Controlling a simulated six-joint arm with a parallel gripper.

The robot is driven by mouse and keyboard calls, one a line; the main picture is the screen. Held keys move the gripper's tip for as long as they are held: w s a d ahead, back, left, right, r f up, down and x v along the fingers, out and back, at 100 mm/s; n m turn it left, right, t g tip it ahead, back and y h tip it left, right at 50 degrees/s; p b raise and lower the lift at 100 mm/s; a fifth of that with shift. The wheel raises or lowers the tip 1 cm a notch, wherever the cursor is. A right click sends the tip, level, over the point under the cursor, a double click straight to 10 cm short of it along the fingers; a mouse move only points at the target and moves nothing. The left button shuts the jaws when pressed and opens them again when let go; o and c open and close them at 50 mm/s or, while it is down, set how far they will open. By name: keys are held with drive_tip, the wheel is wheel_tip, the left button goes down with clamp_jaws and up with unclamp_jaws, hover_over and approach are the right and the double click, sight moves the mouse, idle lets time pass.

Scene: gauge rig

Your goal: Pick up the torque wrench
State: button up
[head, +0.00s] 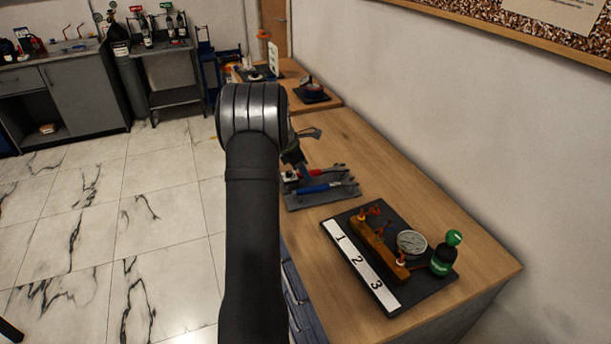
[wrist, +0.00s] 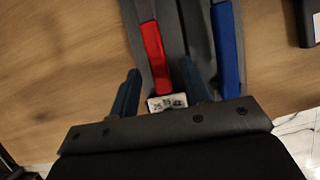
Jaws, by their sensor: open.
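Two handled tools lie side by side on a dark grey tray (head: 318,201) on the wooden bench. One has a red handle (head: 327,171), the other a blue handle (head: 314,189). I cannot tell for sure which is the torque wrench. In the wrist view, my gripper (wrist: 160,70) is open, with one finger left of the red handle (wrist: 153,45) and the other between it and the blue handle (wrist: 228,45). A small white label (wrist: 167,102) shows at the red handle's near end. In the head view my arm hides part of the gripper.
A small dark stand (head: 311,94) is farther back. The wall bounds the bench's right side.

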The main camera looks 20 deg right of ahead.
drive_tip(key=shift+f, duration=0.1)
clamp_jaws()
drive_tip(key=shift+r, duration=0.2)
